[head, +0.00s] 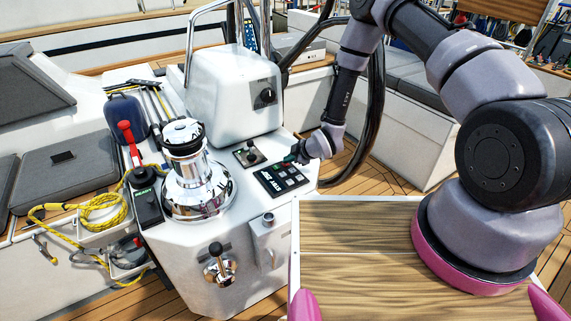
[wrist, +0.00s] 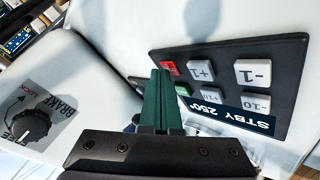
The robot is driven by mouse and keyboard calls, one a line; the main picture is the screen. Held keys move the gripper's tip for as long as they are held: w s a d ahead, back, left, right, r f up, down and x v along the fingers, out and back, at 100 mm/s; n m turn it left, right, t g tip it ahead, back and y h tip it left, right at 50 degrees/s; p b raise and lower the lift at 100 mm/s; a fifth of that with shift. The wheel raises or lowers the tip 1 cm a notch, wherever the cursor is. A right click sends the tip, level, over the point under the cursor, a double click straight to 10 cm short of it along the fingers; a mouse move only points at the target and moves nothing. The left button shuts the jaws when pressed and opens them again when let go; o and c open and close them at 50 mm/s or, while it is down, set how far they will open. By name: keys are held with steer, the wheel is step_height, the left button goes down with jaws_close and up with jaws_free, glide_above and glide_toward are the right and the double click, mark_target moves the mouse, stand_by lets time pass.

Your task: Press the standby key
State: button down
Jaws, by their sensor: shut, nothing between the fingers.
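The autopilot keypad (head: 281,180) is a dark panel on top of the white console. In the wrist view the keypad (wrist: 235,75) shows a red key (wrist: 170,68), a green key (wrist: 183,90) partly hidden by my fingers, and white keys marked +1, -1, +10 and -10. Its display (wrist: 232,114) reads "STBY 250°". My gripper (wrist: 161,72) is shut and empty, its dark green fingertips overlapping the keypad's edge beside the red key. Whether they touch it I cannot tell.
A small switch panel (head: 249,154) lies behind the keypad. A chrome winch (head: 195,180) stands to its left, and a white housing with a brake knob (head: 264,97) rises behind. A wooden table (head: 350,245) is in front on the right.

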mark_target(288, 165)
steer(key=shift+r, duration=0.8)
steer(key=shift+r, duration=2.5)
